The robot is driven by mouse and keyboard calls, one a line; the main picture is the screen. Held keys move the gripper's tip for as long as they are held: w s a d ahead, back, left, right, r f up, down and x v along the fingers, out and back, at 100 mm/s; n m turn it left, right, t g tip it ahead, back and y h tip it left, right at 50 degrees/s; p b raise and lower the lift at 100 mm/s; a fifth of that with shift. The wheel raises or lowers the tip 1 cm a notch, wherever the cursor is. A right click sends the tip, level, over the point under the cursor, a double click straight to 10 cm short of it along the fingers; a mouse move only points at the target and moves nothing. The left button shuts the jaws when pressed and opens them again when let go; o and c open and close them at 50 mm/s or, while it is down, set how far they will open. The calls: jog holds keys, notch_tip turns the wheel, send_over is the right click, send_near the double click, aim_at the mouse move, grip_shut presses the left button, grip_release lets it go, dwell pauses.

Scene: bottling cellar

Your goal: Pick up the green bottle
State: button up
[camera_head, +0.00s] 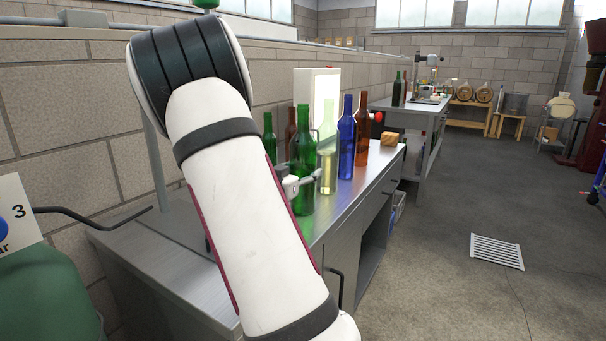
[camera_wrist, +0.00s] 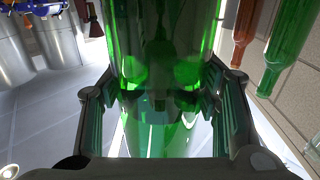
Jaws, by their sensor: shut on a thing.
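The green bottle (camera_head: 303,165) stands upright at the near side of a group of bottles on the metal bench (camera_head: 345,215). It also fills the middle of the wrist view (camera_wrist: 165,60), between the two fingers. My gripper (camera_wrist: 160,105) is shut on the green bottle, with a finger against each side. In the head view my white arm hides most of the gripper and part of the bench. I cannot tell whether the bottle's base touches the bench.
A blue bottle (camera_head: 347,145), a brown bottle (camera_head: 362,140) and a clear bottle (camera_head: 328,168) stand close to the right. A second green bottle (camera_head: 268,138) is behind to the left. A lit white panel (camera_head: 326,100) and wooden block (camera_head: 390,138) are near. The floor (camera_head: 430,280) at right is mostly clear.

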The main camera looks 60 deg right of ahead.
aim_at(303, 157)
jog(key=shift+r, duration=0.5)
notch_tip(303, 157, up, 3)
jog(key=shift+p, duration=0.9)
jog(key=s+a+r+p, duration=0.1)
jog(key=s+a+p, duration=0.2)
jog(key=s+a, duration=0.7)
jog(key=shift+a, duration=1.25)
jog(key=shift+s, duration=0.1)
